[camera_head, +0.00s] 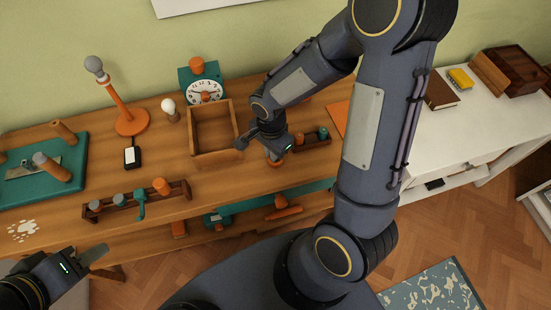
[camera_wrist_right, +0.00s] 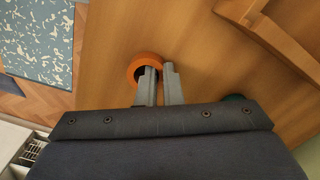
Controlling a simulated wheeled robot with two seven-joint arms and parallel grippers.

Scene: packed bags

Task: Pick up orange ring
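The orange ring (camera_wrist_right: 134,69) lies at the tips of my right gripper (camera_wrist_right: 159,71) in the right wrist view, over the wooden tabletop. One finger reaches into the ring's opening and the other is just outside its rim. The fingers are close together with the ring's wall between them. In the head view my right gripper (camera_head: 273,152) points down near the table's front edge, and a little of the orange ring (camera_head: 276,163) shows beneath it. My left gripper (camera_head: 92,256) is at the lower left, away from the ring; its finger opening is unclear.
An open wooden box (camera_head: 213,158) stands left of my right gripper. A small rack (camera_head: 312,143) with coloured pieces is close on its right. A longer rack (camera_head: 140,207) sits at the front left.

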